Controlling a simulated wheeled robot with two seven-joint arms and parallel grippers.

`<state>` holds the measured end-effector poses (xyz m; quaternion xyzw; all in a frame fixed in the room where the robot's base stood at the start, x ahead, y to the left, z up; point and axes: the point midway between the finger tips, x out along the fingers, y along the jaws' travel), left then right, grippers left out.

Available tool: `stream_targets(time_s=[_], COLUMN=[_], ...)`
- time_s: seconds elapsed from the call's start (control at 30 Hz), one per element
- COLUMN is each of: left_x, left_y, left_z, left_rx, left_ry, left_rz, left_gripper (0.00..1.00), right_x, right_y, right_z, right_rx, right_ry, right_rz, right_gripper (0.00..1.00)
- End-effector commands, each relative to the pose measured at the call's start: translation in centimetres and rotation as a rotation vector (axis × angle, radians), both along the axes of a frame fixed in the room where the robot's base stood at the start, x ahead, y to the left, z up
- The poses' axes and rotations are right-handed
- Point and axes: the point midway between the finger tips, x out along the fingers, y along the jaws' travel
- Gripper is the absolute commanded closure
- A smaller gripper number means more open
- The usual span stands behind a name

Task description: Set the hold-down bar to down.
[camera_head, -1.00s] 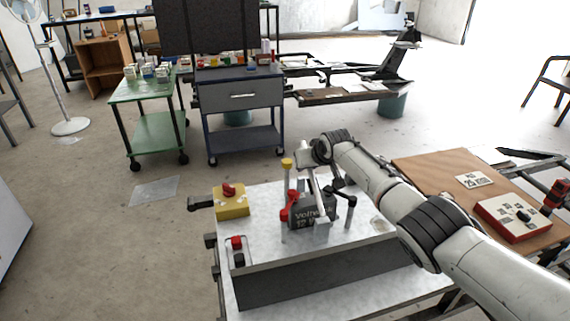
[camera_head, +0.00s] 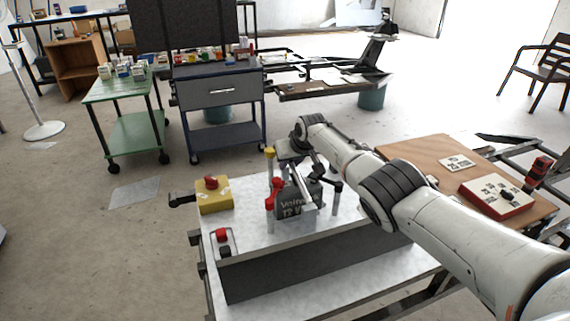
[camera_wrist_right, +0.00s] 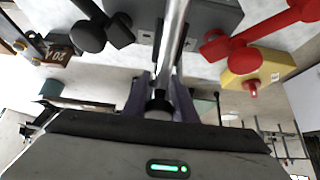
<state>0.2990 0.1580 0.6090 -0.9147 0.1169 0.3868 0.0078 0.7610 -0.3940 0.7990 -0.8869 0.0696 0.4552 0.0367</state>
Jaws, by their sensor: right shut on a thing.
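The hold-down bar (camera_head: 303,190) is a thin silvery bar slanting across the dark grey battery (camera_head: 290,207) on the white bench. In the right wrist view the bar (camera_wrist_right: 174,38) runs from the top edge down between the fingers. My right gripper (camera_wrist_right: 160,90) is shut on the bar's near end. In the head view the right gripper (camera_head: 291,163) is small, just above and behind the battery, and its fingers are hard to make out. The bar looks tilted; I cannot tell its exact angle. My left gripper is not in view.
A red clamp (camera_head: 276,187) and a black clamp (camera_head: 336,185) flank the bar. A yellow box (camera_head: 215,201) with a red knob stands at the bench's left, with a red-and-black switch (camera_head: 222,240) nearer. A brown board (camera_head: 425,157) lies right, beyond my right arm.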

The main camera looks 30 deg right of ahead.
Motion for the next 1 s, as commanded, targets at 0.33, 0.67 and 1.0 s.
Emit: stream_targets(time_s=[0.33,0.67,1.0], left_x=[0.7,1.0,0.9], left_y=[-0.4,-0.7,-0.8], left_z=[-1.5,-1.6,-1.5], left_rx=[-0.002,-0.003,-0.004], left_ry=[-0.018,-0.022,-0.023], left_rz=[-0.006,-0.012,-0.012], left_gripper=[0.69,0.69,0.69], right_x=[-0.9,-0.8,-0.6], right_y=[-0.1,-0.2,-0.3], right_z=[-3.9,-4.1,-3.8], right_rx=[0.009,0.007,0.006], right_ry=[0.034,0.026,0.019], right_rz=[-0.005,-0.005,-0.005], right_gripper=[1.00,1.00,1.00])
